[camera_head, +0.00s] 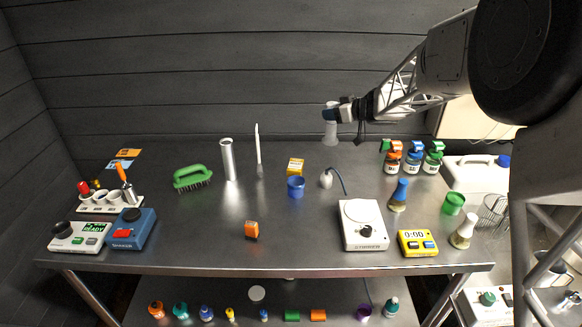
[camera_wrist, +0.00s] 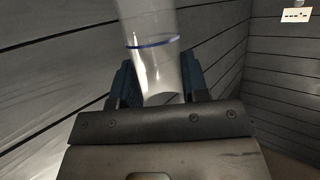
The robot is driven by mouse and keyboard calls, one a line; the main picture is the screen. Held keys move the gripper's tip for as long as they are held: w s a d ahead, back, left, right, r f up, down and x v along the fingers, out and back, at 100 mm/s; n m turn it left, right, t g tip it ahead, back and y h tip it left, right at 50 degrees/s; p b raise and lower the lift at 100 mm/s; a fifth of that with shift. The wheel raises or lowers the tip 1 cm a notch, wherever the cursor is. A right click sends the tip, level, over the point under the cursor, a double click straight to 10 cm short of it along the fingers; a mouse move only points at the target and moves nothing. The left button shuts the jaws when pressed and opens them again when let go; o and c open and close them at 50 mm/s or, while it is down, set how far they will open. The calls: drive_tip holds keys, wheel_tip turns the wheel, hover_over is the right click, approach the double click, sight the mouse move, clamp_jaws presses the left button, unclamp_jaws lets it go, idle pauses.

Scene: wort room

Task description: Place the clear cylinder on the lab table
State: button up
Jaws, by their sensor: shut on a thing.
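My gripper (camera_head: 331,115) is shut on the clear cylinder (camera_head: 331,132) at the back of the scene, near the wall. In the head view the cylinder hangs upright from the jaws, against the table's back edge; I cannot tell its exact height above the top. In the wrist view the cylinder (camera_wrist: 150,50), with a blue ring around it, sits between the two blue fingers (camera_wrist: 159,82). The lab table (camera_head: 200,240) is a metal table below the gripper.
The middle left tabletop is mostly clear.

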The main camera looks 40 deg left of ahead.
sight(333, 141)
drive_tip(key=shift+f, duration=2.9)
drive_tip(key=shift+f, duration=1.85)
drive_tip(key=shift+f, duration=0.15)
drive_tip(key=o, duration=1.2)
drive_tip(key=shift+w+d+r, duration=0.1)
drive_tip(key=shift+d+r, duration=0.25)
drive_tip(key=shift+d, duration=0.2)
drive_tip(key=v, duration=1.1)
